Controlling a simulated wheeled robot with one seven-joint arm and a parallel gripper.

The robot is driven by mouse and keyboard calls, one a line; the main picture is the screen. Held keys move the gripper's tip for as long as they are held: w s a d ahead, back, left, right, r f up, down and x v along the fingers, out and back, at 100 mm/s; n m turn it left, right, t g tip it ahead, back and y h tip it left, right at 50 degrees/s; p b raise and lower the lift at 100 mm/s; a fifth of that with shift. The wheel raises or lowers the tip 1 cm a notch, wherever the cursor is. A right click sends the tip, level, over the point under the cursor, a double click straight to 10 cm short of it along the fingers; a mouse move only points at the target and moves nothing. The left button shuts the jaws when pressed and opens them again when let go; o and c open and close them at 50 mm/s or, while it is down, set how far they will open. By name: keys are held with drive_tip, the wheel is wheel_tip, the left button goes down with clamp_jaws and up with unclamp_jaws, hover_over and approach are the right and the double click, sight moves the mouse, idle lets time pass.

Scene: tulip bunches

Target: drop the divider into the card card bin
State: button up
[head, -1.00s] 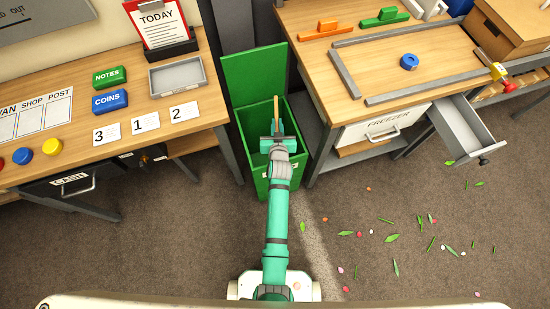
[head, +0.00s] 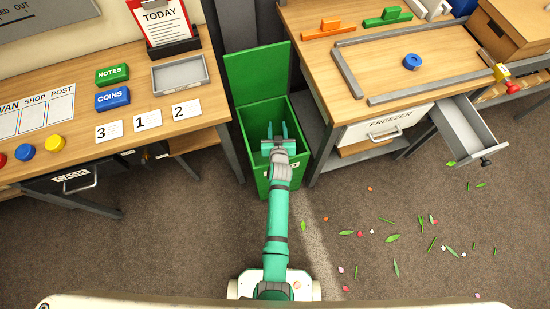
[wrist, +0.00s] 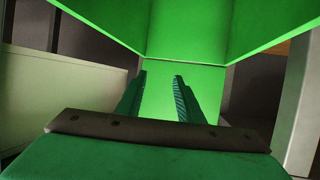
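The green card bin (head: 245,120) stands on the floor between the two desks with its lid (head: 256,74) raised at the back. My gripper (head: 277,130) is over the bin's opening, its two fingers apart with nothing between them. In the wrist view the open fingers (wrist: 160,82) point toward the bin's bright green inside (wrist: 185,30). The divider does not show in either view now; the lower inside of the bin is partly hidden by my gripper and the front wall.
The left desk (head: 70,140) and the right desk's leg (head: 322,155) stand close on either side of the bin. Leaves and petals (head: 392,238) lie on the floor, right of my arm.

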drive_tip(key=v, duration=1.1)
idle(0.4)
